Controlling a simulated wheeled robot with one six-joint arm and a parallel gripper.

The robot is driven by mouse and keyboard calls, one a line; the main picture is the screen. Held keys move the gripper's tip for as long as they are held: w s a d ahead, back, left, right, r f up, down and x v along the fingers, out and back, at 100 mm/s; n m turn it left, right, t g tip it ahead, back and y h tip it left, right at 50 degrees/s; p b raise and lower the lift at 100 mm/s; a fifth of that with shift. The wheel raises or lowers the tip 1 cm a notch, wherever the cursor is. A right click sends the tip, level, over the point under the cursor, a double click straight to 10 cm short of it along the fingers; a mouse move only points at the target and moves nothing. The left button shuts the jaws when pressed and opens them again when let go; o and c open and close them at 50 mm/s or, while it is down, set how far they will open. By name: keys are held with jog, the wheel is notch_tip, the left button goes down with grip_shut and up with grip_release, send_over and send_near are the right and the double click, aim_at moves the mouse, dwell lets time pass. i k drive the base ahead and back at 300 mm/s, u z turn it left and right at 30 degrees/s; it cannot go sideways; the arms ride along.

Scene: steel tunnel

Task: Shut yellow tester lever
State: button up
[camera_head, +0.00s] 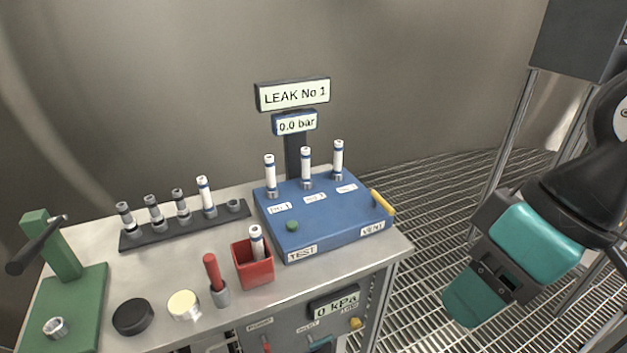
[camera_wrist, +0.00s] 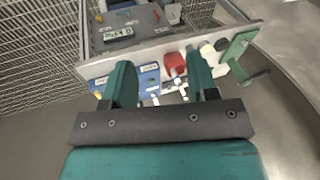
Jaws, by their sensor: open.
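The yellow tester lever (camera_head: 382,202) is at the right edge of the blue tester (camera_head: 330,222), beside its VENT label. A small yellow patch at the tester's edge, likely the lever, shows in the wrist view (camera_wrist: 98,94), left of the left finger. My gripper (camera_head: 470,302) is open and empty, to the right of the bench and clear of the lever. In the wrist view its two teal fingers (camera_wrist: 162,78) are apart, with the upside-down tester (camera_wrist: 150,82) partly hidden behind them. White tubes with blue bands stand on the tester, with a green button (camera_head: 292,226) at its front.
Signs behind the tester read LEAK No 1 (camera_head: 293,95) and 0.0 bar (camera_head: 296,124). A red cup (camera_head: 252,268), a dark tube rack (camera_head: 183,229) and a green press (camera_head: 70,285) share the bench. The front panel shows 0 kPa (camera_head: 336,306). A metal rack frame (camera_head: 505,140) stands at right.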

aim_at(378, 198)
jog(key=u, duration=1.4)
jog(key=k, duration=0.7)
jog(key=z, duration=1.05)
jog(key=i, duration=1)
jog(key=z, duration=0.05)
